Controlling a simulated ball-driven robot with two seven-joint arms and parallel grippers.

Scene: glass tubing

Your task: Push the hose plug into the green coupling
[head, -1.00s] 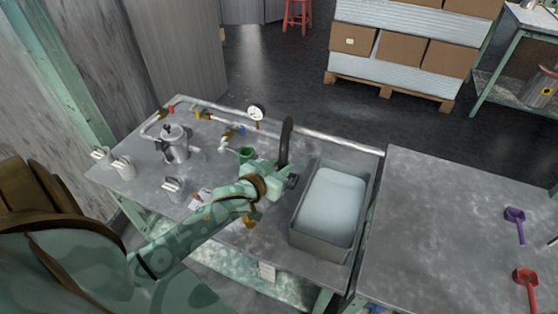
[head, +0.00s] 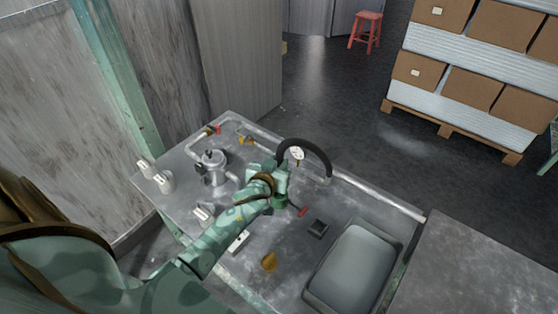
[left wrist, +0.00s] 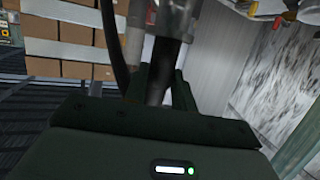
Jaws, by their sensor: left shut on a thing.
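My left gripper (head: 280,190) reaches over the middle of the metal table in the head view. In the left wrist view its fingers (left wrist: 160,85) are shut on the dark hose plug (left wrist: 158,82). The black hose (head: 310,150) arcs up from the gripper and bends down to the right. It also shows at the left of the left wrist view (left wrist: 112,50). I cannot pick out the green coupling for certain; my green gripper seems to cover its place. I cannot tell whether the plug touches it. My right gripper is not in view.
A white-faced gauge (head: 297,153) stands just behind the gripper. A small black block (head: 317,228), a red piece (head: 302,211), an amber piece (head: 269,261) and a grey tub (head: 355,265) are nearer or right.

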